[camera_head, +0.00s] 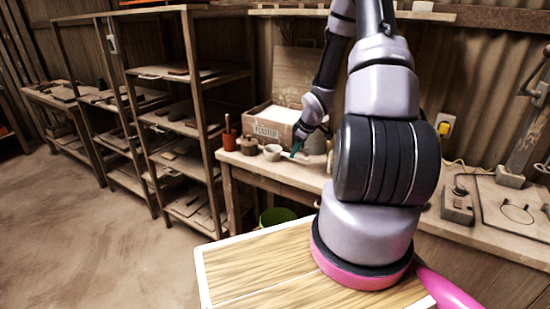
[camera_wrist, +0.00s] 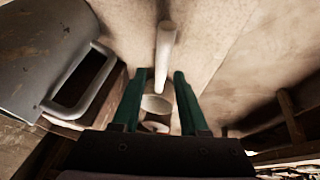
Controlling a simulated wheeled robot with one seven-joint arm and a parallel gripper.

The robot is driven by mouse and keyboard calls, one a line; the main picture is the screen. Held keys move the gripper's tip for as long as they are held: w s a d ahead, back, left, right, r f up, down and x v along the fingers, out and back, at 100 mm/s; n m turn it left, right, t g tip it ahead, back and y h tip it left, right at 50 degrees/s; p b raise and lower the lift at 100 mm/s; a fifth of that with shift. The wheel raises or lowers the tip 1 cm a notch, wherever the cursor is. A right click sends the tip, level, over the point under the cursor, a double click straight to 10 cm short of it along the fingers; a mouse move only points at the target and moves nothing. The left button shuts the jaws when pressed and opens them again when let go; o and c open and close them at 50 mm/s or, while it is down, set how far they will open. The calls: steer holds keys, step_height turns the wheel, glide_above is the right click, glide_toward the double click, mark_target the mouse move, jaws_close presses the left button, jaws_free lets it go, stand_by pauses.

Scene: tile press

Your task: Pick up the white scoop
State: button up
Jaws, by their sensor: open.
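The white scoop (camera_wrist: 165,50) shows in the wrist view as a pale, long, narrow handle-like part. It lies on the worktop just past and partly between my green fingertips. A pale round cup shape sits near its lower end, between the fingers; I cannot tell whether the two are joined. My gripper (camera_wrist: 160,73) is open, with a finger to either side of the scoop's line and no visible grip on it. In the head view my gripper (camera_head: 295,150) is low over the bench, right of a small pale bowl (camera_head: 272,153). The scoop is hard to make out there.
A grey vessel with a loop handle (camera_wrist: 50,60) stands close at left in the wrist view. In the head view a labelled box (camera_head: 268,131) stands behind the bowl. A lidded jar (camera_head: 248,147) and an orange pot (camera_head: 229,140) stand left on the bench (camera_head: 300,172).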

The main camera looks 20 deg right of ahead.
steer(key=x, duration=0.4)
steer(key=shift+s+f, duration=0.1)
steer(key=shift+s, duration=0.05)
jaws_close()
step_height(320, 180, up, 10)
steer(key=shift+r, duration=0.1)
stand_by(0.3)
